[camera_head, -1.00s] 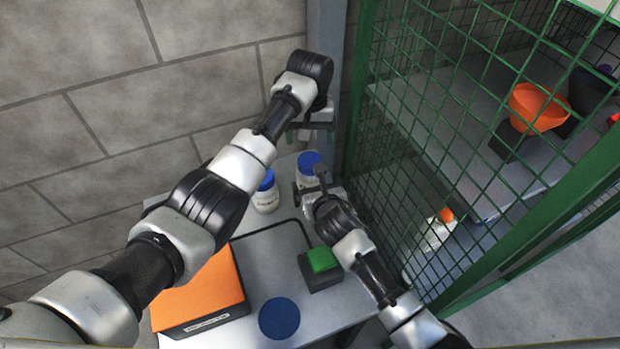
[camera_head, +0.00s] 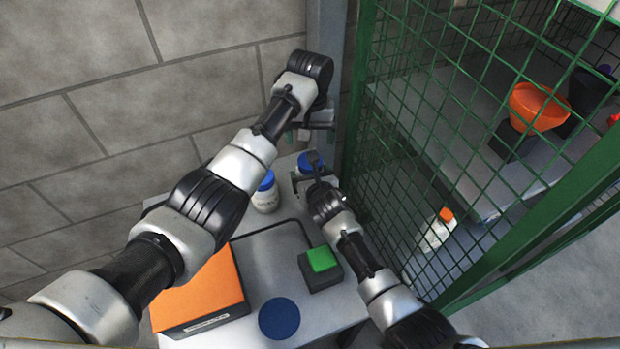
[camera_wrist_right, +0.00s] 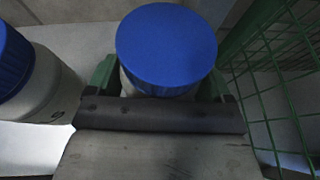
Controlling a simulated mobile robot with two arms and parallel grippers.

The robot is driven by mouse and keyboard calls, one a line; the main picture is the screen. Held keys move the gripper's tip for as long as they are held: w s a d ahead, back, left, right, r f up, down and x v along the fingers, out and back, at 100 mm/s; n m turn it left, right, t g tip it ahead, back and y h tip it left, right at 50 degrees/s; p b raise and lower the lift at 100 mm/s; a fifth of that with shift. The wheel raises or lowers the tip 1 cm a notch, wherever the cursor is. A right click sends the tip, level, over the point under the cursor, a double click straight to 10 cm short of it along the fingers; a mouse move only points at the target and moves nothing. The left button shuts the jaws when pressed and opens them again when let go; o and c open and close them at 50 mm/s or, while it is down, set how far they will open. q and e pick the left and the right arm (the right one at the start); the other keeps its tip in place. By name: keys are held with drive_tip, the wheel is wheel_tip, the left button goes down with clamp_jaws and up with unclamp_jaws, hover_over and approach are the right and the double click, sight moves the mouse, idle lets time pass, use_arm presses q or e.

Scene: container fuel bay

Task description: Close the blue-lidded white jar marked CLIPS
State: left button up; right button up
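Two white jars with blue lids stand at the back of the table.
A flat blue disc (camera_head: 279,318) lies near the table's front edge. An orange-topped box (camera_head: 206,290) and a dark block with a green button (camera_head: 321,259) also stand on the table (camera_head: 268,262). A green mesh fence (camera_head: 420,150) rises close on the right, a block wall behind.

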drive_tip(key=c, duration=1)
use_arm(q)
drive_tip(key=shift+w+r, duration=0.1)
drive_tip(key=shift+r, duration=0.05)
use_arm(e)
drive_tip(key=c, duration=0.3)
use_arm(q)
drive_tip(key=shift+w+d+r+n, duration=0.15)
drive_tip(key=shift+d+r+n, duration=0.1)
drive_tip(key=shift+n, duration=0.55)
use_arm(e)
drive_tip(key=shift+c, duration=0.2)
use_arm(q)
drive_tip(key=shift+n, duration=0.4)
drive_tip(key=shift+s+a+f+n, duration=0.25)
drive_tip(key=shift+f+n, duration=0.15)
drive_tip(key=shift+n, duration=0.7)
drive_tip(key=shift+f, duration=4)
